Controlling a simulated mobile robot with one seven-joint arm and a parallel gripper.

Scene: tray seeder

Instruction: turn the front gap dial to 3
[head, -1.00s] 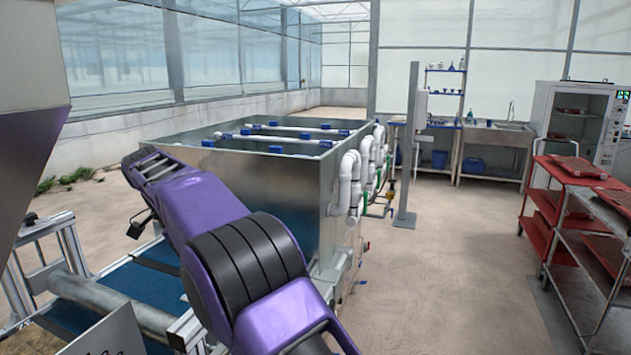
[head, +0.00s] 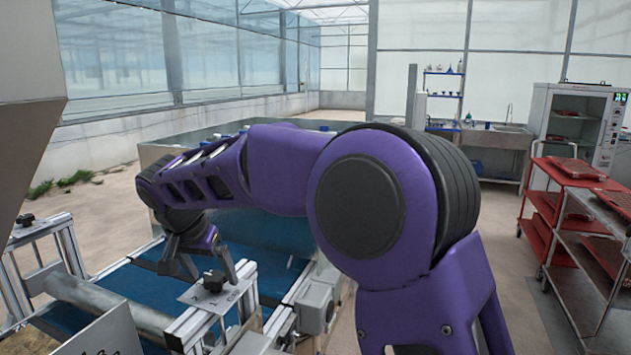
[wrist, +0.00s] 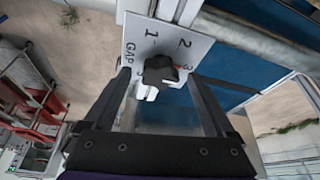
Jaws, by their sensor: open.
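A black lobed gap dial (wrist: 160,70) sits on a pale plate (wrist: 140,38) marked GAP, with the numbers 1, 2 and 3 around the knob. Which number the knob points to is not clear. In the head view the same dial (head: 214,281) stands on the frame above the blue belt. My gripper (wrist: 158,82) is open, its two fingers apart on either side of the knob in the wrist view; contact cannot be seen. In the head view my gripper (head: 203,268) points down, close at the dial.
A second black knob (head: 26,220) stands on the frame at the left. A grey hopper (head: 28,90) hangs over the left side. A roller (head: 110,300) and blue belt (head: 262,235) lie below.

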